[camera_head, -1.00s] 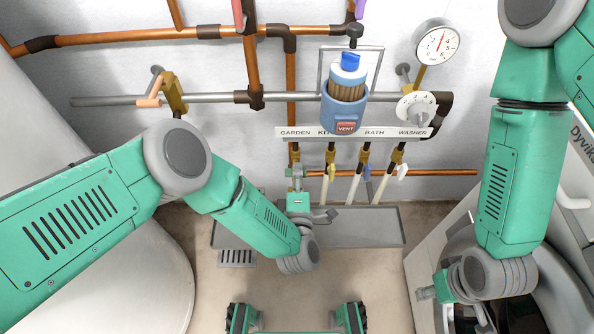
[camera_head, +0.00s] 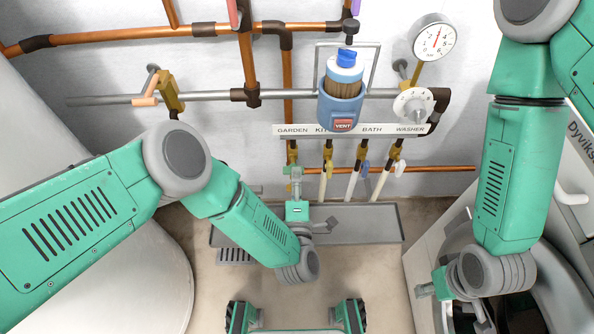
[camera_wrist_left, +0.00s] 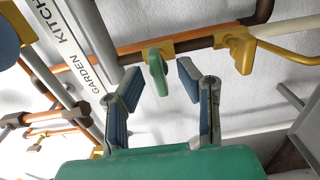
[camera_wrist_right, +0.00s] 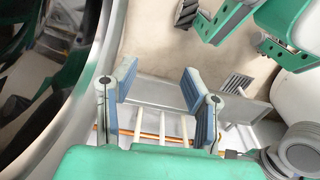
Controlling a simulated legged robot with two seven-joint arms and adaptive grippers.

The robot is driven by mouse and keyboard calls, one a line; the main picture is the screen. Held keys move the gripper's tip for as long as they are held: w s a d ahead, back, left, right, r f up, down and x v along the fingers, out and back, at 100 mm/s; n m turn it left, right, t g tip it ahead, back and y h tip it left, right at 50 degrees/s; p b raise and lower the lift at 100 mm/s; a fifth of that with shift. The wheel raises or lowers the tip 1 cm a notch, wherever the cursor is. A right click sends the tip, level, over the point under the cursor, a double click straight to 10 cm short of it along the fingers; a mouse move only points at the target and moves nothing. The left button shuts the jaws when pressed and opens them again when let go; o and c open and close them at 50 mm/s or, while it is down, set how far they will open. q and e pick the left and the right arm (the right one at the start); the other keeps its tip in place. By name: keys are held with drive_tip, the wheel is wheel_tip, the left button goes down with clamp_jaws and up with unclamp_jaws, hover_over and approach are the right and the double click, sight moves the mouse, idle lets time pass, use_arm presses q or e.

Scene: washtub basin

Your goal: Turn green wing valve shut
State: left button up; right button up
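In the left wrist view, the green wing valve (camera_wrist_left: 158,72) sits on a brass fitting under the GARDEN label. My left gripper (camera_wrist_left: 158,92) is open there. Its two blue-padded fingers stand on either side of the green wing, with visible gaps. My right gripper (camera_head: 425,291) is low at the right in the head view, by the washing machine. In the right wrist view it (camera_wrist_right: 158,85) is open and empty.
Yellow (camera_head: 328,165), blue (camera_head: 364,170) and white (camera_head: 399,168) wing valves stand in a row to the right. A blue filter housing (camera_head: 341,105) hangs above them. A grey trough (camera_head: 365,225) lies below. Copper pipes (camera_head: 440,168) run along the wall.

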use_arm(q)
drive_tip(key=s, duration=0.5)
drive_tip(key=shift+d, duration=0.15)
